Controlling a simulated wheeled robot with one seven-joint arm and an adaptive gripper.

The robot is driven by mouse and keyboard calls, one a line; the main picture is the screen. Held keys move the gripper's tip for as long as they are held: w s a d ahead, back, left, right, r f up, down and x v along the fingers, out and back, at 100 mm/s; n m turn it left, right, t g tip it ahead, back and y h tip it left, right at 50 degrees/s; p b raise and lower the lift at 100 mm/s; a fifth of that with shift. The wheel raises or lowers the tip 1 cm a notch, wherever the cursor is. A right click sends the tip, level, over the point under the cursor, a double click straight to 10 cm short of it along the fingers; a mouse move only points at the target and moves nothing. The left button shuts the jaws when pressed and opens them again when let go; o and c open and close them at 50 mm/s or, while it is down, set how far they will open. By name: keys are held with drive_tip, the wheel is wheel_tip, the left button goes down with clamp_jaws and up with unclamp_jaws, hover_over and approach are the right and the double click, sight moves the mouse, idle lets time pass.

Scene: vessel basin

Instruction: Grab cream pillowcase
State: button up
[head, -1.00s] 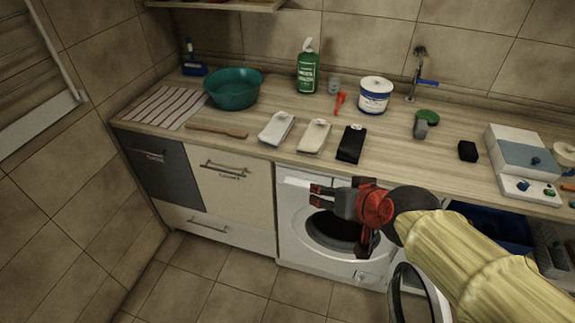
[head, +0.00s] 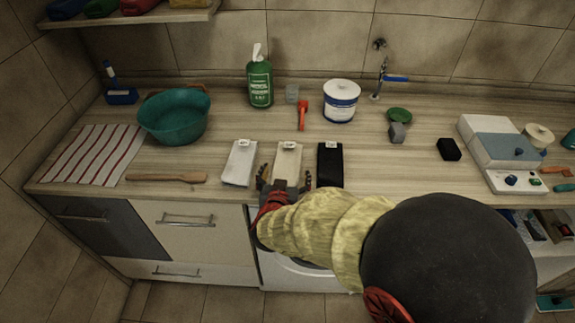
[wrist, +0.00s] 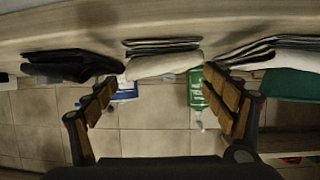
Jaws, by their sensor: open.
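The cream pillowcase (head: 288,157) lies folded flat on the wooden counter, between a white folded cloth (head: 240,162) and a black folded cloth (head: 330,163), each with a small label. My gripper (head: 285,180) is open at the front end of the cream pillowcase, with one finger towards each side of it. In the wrist view, which looks upside down, the pillowcase (wrist: 163,65) shows ahead in the gap between the open fingers (wrist: 162,98). Nothing is held. My arm hides part of the counter's front edge, and whether the fingers touch the pillowcase cannot be told.
A teal basin (head: 174,118), a striped towel (head: 92,155) and a wooden spatula (head: 166,178) are to the left. Behind stand a green bottle (head: 260,80), a red clip-like item (head: 302,114) and a white-blue tub (head: 341,101). A black block (head: 449,149) is to the right.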

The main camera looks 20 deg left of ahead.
sight(286, 169)
drive_tip(key=b+x, duration=0.2)
drive_tip(key=x, duration=0.1)
drive_tip(key=shift+w+a+f, duration=0.15)
drive_tip(key=shift+w+a, duration=0.1)
drive_tip(key=shift+w, duration=0.1)
drive_tip(key=shift+w+a, duration=0.1)
drive_tip(key=shift+w, duration=0.4)
drive_tip(key=shift+c, duration=0.2)
drive_tip(key=c, duration=1.4)
